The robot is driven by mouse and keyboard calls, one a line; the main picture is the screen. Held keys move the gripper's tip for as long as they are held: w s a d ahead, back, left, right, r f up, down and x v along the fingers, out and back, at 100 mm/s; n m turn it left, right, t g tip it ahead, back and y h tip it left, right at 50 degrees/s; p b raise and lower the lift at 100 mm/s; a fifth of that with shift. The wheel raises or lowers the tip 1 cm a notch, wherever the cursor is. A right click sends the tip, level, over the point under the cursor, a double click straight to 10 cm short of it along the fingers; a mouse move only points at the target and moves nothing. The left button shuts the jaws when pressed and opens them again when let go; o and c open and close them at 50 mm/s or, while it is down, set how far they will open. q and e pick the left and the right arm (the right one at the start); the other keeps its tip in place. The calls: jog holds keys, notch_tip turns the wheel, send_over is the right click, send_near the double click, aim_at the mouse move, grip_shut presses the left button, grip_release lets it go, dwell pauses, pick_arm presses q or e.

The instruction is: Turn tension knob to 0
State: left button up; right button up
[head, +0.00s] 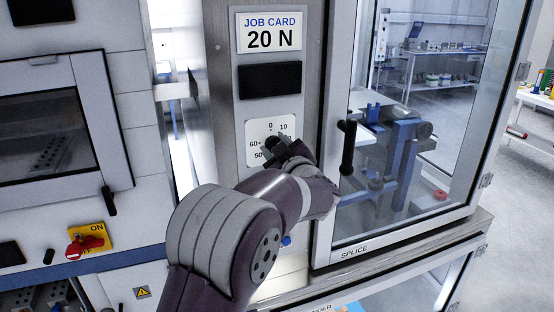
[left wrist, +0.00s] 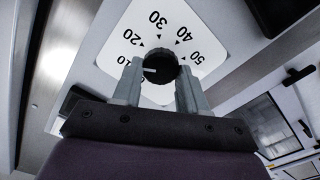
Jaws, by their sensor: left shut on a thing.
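The tension knob (left wrist: 158,68) is a black round knob with a white pointer line, in the middle of a white dial plate (head: 256,128). In the left wrist view the pointer lies toward the left finger, close to the 10 mark; its exact reading I cannot tell. The 0 is hidden in that view, but shows at the top of the dial in the head view. My left gripper (left wrist: 157,85) is shut on the knob, one finger on each side. In the head view the gripper (head: 276,146) covers much of the knob and lower dial. My right gripper is not in view.
A job card (head: 270,32) reading 20 N and a dark display (head: 270,80) are above the dial. A glass door marked SPLICE, with a black handle (head: 348,147), is close on the right. A red switch (head: 85,243) on a yellow plate is at lower left.

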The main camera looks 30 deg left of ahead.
pick_arm(q)
jog(key=shift+f+n+b, duration=0.15)
jog(key=shift+n+b, duration=2.4)
jog(key=shift+n, duration=0.4)
jog(key=shift+f+n+b, duration=0.15)
jog(key=shift+n+b, duration=2.4)
jog(key=shift+n, duration=0.4)
jog(key=o, duration=1.1)
jog(key=shift+s+a+r, duration=0.1)
jog(key=shift+c, duration=0.2)
